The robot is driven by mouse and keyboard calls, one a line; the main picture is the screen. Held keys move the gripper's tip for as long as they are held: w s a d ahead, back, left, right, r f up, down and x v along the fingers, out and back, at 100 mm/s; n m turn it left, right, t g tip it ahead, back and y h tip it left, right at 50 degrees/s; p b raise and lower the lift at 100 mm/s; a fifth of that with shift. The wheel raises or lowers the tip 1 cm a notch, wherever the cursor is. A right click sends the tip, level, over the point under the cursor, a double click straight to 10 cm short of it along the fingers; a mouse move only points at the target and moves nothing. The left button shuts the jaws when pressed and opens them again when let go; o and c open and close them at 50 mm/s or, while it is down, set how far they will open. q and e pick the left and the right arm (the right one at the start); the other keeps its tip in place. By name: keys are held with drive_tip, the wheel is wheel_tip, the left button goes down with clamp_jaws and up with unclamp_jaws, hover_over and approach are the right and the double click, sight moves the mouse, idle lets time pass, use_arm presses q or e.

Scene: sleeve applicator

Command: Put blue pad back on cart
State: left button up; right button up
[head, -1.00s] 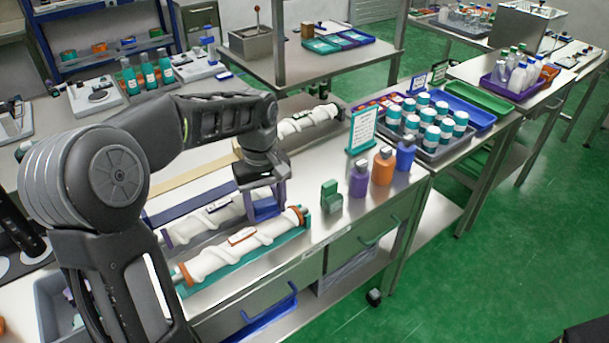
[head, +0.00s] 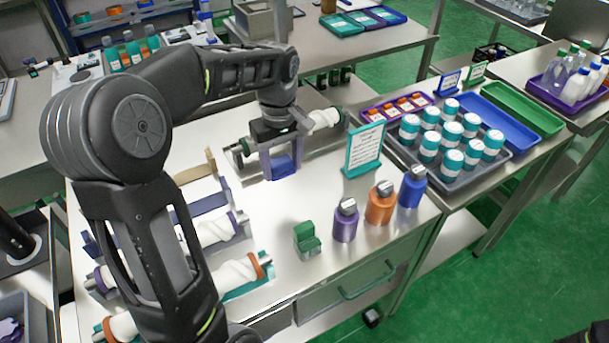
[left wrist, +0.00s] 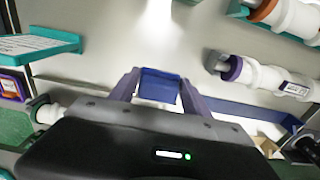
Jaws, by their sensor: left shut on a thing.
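My left gripper (head: 281,162) has its purple fingers shut on the blue pad (head: 282,170). They are over the steel-topped table, in front of a white roll with dark green ends (head: 322,120). In the left wrist view the blue pad (left wrist: 160,82) sits between the two fingertips, over bare steel. I cannot tell whether it touches the surface. I cannot tell which piece of furniture is the cart. My right gripper is not in view.
White sleeves (head: 235,272) lie front left. Steel left of the block is clear.

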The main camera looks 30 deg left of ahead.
use_arm(q)
drive_tip(key=shift+w+r, duration=0.2)
drive_tip(key=shift+w, duration=0.05)
drive_tip(key=shift+s, duration=0.15)
hover_over(285, 201)
drive_tip(key=shift+f+p, duration=0.4)
drive_tip(key=shift+f, duration=2.75)
drive_tip(key=shift+f, duration=1.85)
drive_tip(key=shift+f, duration=0.2)
drive_tip(key=o, duration=1.3)
